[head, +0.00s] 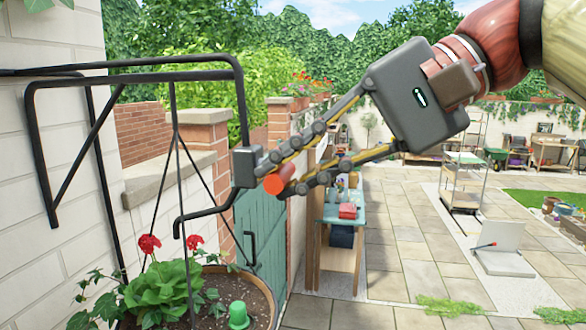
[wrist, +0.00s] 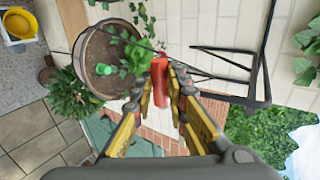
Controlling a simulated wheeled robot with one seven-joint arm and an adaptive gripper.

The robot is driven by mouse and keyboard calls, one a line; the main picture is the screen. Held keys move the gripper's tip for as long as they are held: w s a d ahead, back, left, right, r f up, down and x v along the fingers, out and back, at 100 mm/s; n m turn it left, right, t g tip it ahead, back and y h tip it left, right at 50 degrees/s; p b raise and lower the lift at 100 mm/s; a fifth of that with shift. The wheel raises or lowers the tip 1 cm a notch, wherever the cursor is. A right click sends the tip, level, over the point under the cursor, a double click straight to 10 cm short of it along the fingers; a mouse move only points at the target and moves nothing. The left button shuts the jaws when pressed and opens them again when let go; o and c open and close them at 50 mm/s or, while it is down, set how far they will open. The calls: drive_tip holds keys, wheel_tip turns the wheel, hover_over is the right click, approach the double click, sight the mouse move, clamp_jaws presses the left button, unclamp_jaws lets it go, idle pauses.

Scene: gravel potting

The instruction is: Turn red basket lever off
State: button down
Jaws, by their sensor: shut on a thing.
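The red lever (head: 277,181) is a short red cylinder beside a small grey box (head: 245,167) at the outer end of the black wall bracket. My gripper (head: 270,178) reaches in from the upper right, and its two fingers are shut on the red lever. In the wrist view the lever (wrist: 159,92) shows as a long red piece between the fingertips, partly covered by them. The hanging basket (head: 262,284) is a brown round planter below the bracket, with red flowers, green leaves and a green cap-like piece. It also shows in the wrist view (wrist: 82,48).
The black bracket (head: 150,76) stands out from the white block wall (head: 50,180) on the left. A teal gate (head: 262,225) and brick pillars are behind. A potting bench (head: 345,215) and a wheeled rack (head: 463,180) stand beyond. The paved floor (head: 400,260) is mostly open.

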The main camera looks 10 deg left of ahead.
drive_tip(key=c, duration=1.7)
unclamp_jaws()
drive_tip(key=shift+c, duration=0.2)
drive_tip(key=v, duration=0.7)
drive_tip(key=shift+d, duration=0.2)
